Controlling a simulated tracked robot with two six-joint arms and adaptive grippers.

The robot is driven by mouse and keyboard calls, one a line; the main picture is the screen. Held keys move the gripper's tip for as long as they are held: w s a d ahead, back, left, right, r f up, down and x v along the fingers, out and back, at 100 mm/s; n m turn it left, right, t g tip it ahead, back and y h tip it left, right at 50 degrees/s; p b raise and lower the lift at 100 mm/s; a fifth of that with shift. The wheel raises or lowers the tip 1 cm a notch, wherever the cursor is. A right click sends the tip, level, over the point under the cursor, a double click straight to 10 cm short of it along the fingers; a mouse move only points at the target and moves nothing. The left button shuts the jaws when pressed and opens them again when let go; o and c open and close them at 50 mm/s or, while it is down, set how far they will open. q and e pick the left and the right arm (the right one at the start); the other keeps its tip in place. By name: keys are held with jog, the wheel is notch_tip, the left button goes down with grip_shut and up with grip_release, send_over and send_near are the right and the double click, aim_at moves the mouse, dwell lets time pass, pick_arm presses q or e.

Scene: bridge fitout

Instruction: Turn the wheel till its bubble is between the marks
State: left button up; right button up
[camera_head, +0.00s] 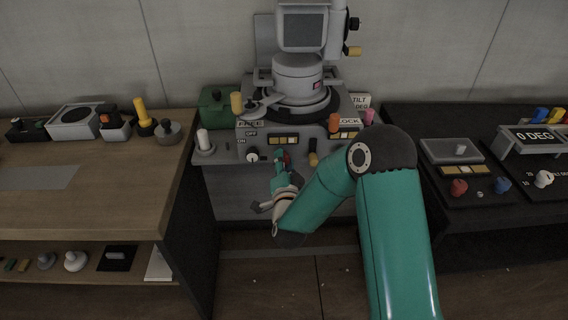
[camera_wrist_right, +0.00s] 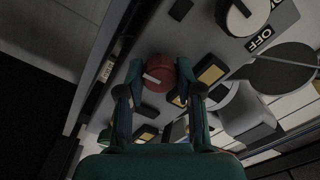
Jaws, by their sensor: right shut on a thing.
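A red round knob with a pale line (camera_wrist_right: 158,72) sits on the front of the grey console (camera_head: 225,147). My right gripper (camera_head: 282,161) reaches up to the console front, and its fingers (camera_wrist_right: 160,92) are closed on either side of the red knob in the wrist view. In the head view the gripper and arm hide most of the knob. I cannot make out a bubble or its marks in either view. My left gripper is not in view.
A grey instrument with a screen (camera_head: 303,30) stands on the console. A white switch knob (camera_head: 252,155) is left of the gripper. A wooden bench (camera_head: 110,205) stands left, a dark panel with a display (camera_head: 533,137) right.

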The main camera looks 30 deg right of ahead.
jog(key=n+b, duration=0.7)
jog(key=n, duration=0.6)
jog(key=shift+a+f+n+b, duration=0.1)
jog(key=shift+f+n+b, duration=0.05)
jog(key=shift+n+b, duration=0.15)
jog(key=shift+a+f+n+p, duration=0.1)
jog(key=shift+n+p, duration=0.2)
jog(key=shift+n, duration=4.4)
jog(key=shift+w, duration=0.1)
